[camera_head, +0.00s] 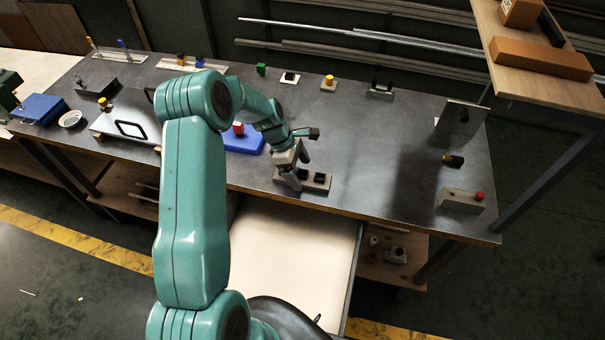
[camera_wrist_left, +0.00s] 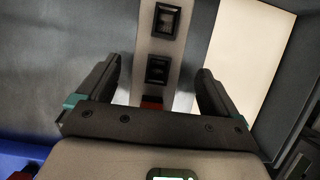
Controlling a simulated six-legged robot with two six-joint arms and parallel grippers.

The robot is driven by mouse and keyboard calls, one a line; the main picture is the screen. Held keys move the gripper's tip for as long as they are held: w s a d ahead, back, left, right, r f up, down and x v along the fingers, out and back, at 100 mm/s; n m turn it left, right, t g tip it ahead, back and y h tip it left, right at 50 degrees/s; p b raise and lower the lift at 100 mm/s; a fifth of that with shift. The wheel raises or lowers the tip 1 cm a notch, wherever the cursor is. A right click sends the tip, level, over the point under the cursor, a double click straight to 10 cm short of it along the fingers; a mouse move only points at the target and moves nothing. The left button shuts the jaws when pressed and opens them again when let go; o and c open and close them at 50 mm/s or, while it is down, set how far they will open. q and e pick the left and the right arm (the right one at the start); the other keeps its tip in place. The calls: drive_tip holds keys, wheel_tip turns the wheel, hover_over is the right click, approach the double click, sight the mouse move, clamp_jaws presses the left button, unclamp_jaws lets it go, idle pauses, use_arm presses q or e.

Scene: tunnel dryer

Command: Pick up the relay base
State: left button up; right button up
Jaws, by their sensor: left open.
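A long light-grey block with black square sockets, which looks like the relay base (camera_head: 318,180), lies near the front edge of the dark bench in the head view. In the left wrist view the block (camera_wrist_left: 161,45) runs up the middle, with two sockets and a red part at its near end. My left gripper (camera_head: 292,172) is over the block's left end. In the left wrist view its fingers (camera_wrist_left: 158,75) stand apart on either side of the block, with gaps. I cannot tell how far down they reach. The gripper partly hides the block. My right gripper is not in view.
A blue tray (camera_head: 243,143) with a red piece lies left of the gripper. A grey block with a red knob (camera_head: 461,200) and an upright metal plate (camera_head: 458,121) stand at the right. Small parts line the back. The bench middle is clear.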

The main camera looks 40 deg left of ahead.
use_arm(q)
drive_tip(key=shift+w+f, duration=0.2)
drive_tip(key=shift+f, duration=0.55)
drive_tip(key=shift+w, duration=0.1)
drive_tip(key=shift+d, duration=0.2)
drive_tip(key=shift+r, duration=0.1)
drive_tip(key=c, duration=0.4)
drive_tip(key=shift+a, duration=0.1)
drive_tip(key=c, duration=0.9)
